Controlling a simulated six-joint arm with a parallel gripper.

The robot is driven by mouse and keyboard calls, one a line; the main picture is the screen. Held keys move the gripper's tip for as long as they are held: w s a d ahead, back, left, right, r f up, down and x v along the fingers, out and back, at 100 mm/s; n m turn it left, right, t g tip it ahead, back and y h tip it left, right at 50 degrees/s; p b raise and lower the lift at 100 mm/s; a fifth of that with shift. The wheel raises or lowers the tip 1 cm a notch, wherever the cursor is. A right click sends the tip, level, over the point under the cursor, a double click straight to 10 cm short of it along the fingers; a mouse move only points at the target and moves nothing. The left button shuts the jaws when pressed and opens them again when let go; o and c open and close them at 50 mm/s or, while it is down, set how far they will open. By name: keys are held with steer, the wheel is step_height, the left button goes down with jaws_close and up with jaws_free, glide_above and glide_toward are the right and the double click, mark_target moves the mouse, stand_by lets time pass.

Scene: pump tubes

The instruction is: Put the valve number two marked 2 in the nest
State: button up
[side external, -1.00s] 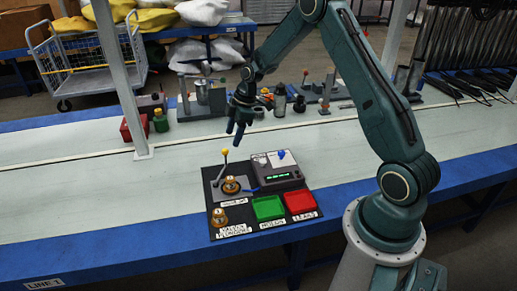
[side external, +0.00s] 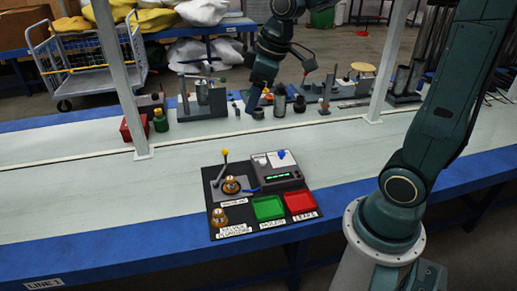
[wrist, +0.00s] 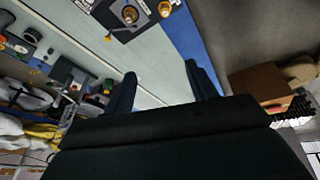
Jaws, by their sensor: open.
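A black board (side external: 243,230) on the bench's near side holds two brass valves. One brass valve (side external: 231,185) sits at the nest beside a yellow-knobbed lever (side external: 224,165). The other brass valve (side external: 219,217) stands at the board's front left corner by a white label. The brass parts also show at the top of the wrist view (wrist: 130,15). Their number marks are too small to read. My gripper (side external: 255,108) is open and high beyond the board, far from both valves. In the wrist view my gripper (wrist: 163,88) has its fingers apart with nothing between them.
The board also carries a green tray (side external: 268,208), a red tray (side external: 299,202) and a grey box with a lit display (side external: 278,176). Several tools and fixtures line the bench's far edge. A metal post (side external: 120,80) stands left. The pale bench between is clear.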

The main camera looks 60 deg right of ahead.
steer(key=s+a+r+m+t, duration=0.1)
steer(key=s+m, duration=0.4)
steer(key=s, duration=1.1)
steer(key=shift+s+a+r+t+h, duration=0.35)
steer(key=shift+a+r, duration=0.35)
steer(key=shift+a, duration=0.5)
